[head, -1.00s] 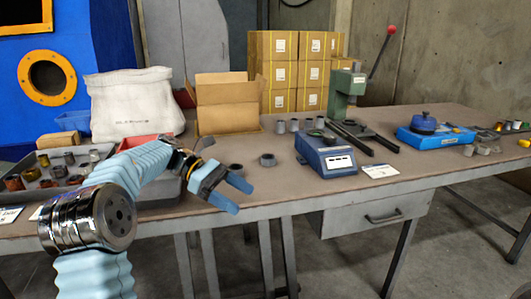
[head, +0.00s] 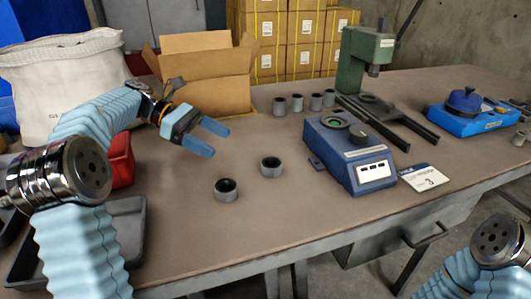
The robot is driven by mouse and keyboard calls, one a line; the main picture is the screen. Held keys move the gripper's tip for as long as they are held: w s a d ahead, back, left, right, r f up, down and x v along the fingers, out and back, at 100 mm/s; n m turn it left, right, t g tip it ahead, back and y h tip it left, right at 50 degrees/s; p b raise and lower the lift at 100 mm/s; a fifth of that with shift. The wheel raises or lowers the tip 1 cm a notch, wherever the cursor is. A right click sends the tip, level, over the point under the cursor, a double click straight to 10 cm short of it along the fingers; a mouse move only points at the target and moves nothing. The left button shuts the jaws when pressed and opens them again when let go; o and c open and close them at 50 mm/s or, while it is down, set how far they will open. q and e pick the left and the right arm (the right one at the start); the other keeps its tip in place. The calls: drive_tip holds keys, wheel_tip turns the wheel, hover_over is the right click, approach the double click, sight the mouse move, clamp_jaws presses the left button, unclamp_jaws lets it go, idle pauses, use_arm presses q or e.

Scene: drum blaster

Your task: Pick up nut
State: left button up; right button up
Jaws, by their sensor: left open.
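Two grey ring-shaped nuts stand on the brown table in the head view. One nut (head: 226,190) is nearer the front edge and the other nut (head: 271,167) is a little behind it to the right. Several similar grey nuts (head: 297,103) stand in a row farther back. My left gripper (head: 217,139) is open and empty, above the table and to the upper left of the two front nuts, apart from them. My right arm shows at the lower right corner, but its gripper is out of view.
A blue device (head: 350,154) with a round green top stands right of the nuts, with a label card (head: 424,178) beside it. An open cardboard box (head: 205,75), a white sack (head: 65,90) and a red bin (head: 121,160) stand at left. The table (head: 230,240) is clear in front.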

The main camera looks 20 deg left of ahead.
use_arm(q)
drive_tip(key=shift+w, duration=0.2)
drive_tip(key=shift+d+f, duration=0.2)
drive_tip(key=shift+d, duration=0.1)
drive_tip(key=b, duration=0.1)
approach(264, 161)
drive_tip(key=x, duration=0.4)
drive_tip(key=shift+s+d+f, duration=0.15)
drive_tip(key=shift+s+f, duration=0.1)
drive_tip(key=shift+f, duration=0.1)
drive_tip(key=x, duration=0.5)
drive_tip(key=shift+w+d+r, duration=0.15)
drive_tip(key=shift+w+d, duration=0.1)
drive_tip(key=shift+d, duration=0.15)
drive_tip(key=c, duration=1.3)
